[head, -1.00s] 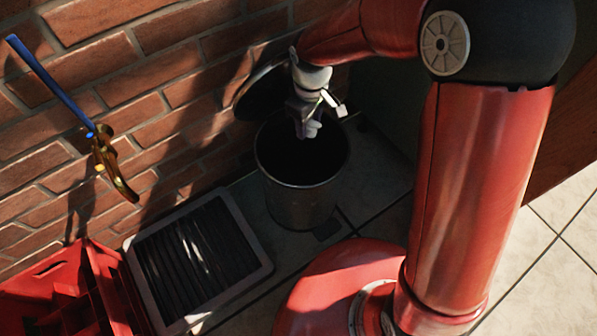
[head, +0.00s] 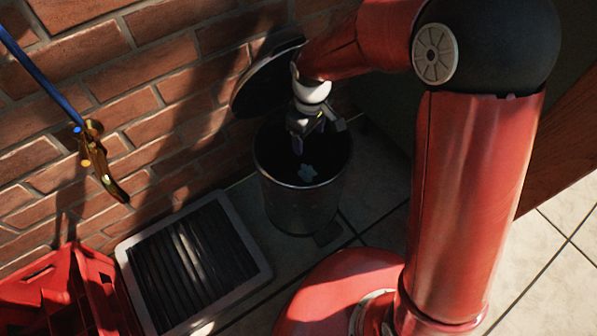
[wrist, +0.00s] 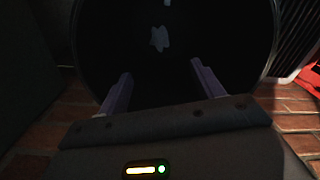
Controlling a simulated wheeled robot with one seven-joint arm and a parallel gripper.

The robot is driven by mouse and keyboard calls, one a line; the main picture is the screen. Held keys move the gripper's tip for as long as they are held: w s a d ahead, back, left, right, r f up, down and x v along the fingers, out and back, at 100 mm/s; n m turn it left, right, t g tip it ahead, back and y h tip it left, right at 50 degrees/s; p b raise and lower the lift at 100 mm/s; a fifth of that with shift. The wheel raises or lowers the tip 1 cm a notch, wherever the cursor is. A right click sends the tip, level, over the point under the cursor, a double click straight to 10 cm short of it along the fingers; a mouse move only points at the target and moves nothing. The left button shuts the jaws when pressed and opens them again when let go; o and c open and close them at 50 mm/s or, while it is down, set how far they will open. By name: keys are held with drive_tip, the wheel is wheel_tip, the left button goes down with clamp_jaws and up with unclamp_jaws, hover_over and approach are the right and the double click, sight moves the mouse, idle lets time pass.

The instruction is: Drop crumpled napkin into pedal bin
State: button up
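The pedal bin (head: 300,205) is a dark round bin standing on the tiles by the brick wall, with its lid (head: 262,82) raised against the wall. The crumpled napkin (head: 307,173) is a small pale lump inside the bin's mouth, below my gripper. In the wrist view the napkin (wrist: 159,38) shows against the dark inside of the bin, apart from the fingers. My gripper (head: 316,132) is above the bin opening, pointing down. In the wrist view my gripper (wrist: 160,75) has its two fingers spread, with nothing between them. The bin's bottom is too dark to see.
A grey-framed slatted grate (head: 190,262) lies on the floor left of the bin. A red crate (head: 65,290) stands at the lower left. Tiled floor at the right is clear.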

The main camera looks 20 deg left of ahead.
wheel_tip(320, 180, up, 8)
drive_tip(key=p, duration=0.1)
drive_tip(key=shift+p, duration=0.4)
drive_tip(key=shift+f, duration=0.1)
idle(0.4)
